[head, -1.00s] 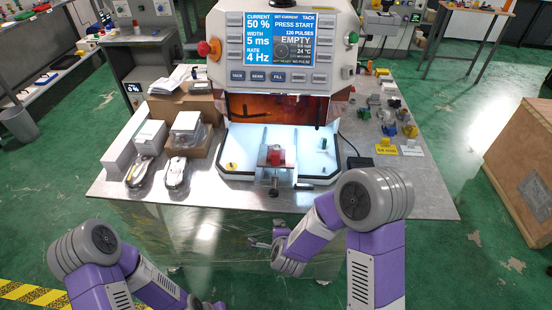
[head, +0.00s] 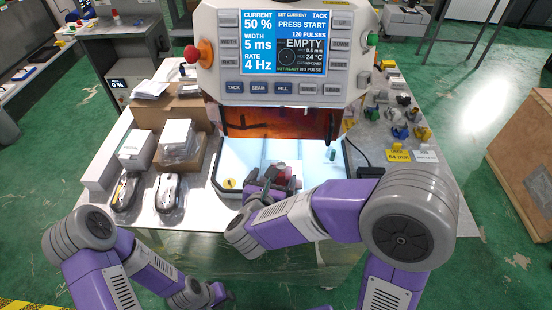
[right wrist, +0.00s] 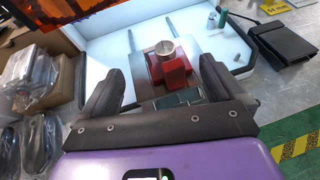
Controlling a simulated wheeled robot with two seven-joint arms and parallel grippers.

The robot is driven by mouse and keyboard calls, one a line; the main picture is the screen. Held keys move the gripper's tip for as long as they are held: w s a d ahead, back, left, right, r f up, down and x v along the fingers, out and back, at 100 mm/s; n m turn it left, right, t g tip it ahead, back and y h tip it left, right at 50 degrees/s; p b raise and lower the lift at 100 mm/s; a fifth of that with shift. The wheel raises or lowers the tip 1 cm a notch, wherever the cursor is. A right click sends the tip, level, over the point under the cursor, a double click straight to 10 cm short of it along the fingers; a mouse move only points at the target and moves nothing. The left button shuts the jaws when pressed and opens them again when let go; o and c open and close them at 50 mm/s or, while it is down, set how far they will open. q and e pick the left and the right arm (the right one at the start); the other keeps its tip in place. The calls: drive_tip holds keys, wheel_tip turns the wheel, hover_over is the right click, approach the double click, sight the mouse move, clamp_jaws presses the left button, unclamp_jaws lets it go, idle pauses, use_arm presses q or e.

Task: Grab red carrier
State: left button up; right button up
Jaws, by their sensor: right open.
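The red carrier (right wrist: 172,72) shows in the right wrist view as a red block with a round silver top. It sits on a metal fixture inside the lit bay of the machine. In the head view the red carrier (head: 280,170) is mostly hidden by my right gripper (head: 273,182). In the right wrist view my right gripper (right wrist: 163,84) is open, with a dark finger on each side of the carrier and gaps between. My left gripper (head: 213,294) hangs low at the bottom of the head view, away from the table. Its jaws are too unclear to read.
The machine's control panel (head: 284,52) overhangs the bay. Boxes (head: 176,140) and two packaged devices (head: 170,190) stand left of it. A small green cylinder (right wrist: 223,18) is in the bay to the right. A black pedal (right wrist: 284,40) and small coloured parts lie further right.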

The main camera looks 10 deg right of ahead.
sight(280, 165)
drive_tip(key=x, duration=0.7)
drive_tip(key=shift+s+d+b, duration=0.15)
drive_tip(key=shift+d+b, duration=0.15)
drive_tip(key=shift+b, duration=0.1)
drive_tip(key=shift+r, duration=0.1)
drive_tip(key=c, duration=1.2)
